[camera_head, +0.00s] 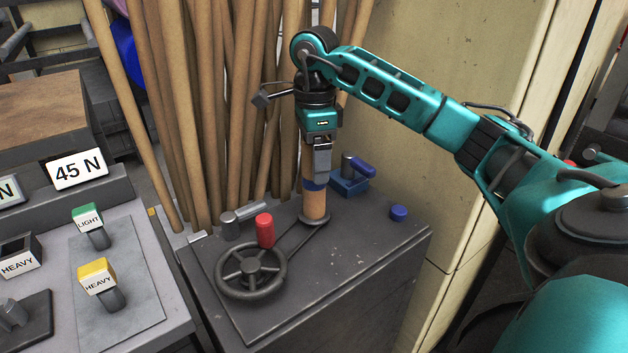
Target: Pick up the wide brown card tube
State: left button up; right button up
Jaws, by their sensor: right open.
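A short brown tube (315,205) stands upright on a dark round base on top of the dark cabinet. A blue band or pad (314,184) shows at its upper part. My right gripper (317,180) points down over the tube's top, open, with one finger in front of it. The other finger is hidden, and I cannot tell whether the fingers touch the tube. Several tall brown tubes or poles (205,100) lean behind the cabinet. My left gripper is not in view.
The cabinet top (355,260) also holds a handwheel (250,271), a red cylinder (265,230), a blue block with a lever (348,184) and a blue knob (398,213). A grey bench (150,315) with labelled blocks stands left. The cabinet's front right is clear.

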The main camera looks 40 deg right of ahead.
jog(key=shift+f, duration=0.5)
jog(key=c, duration=1.3)
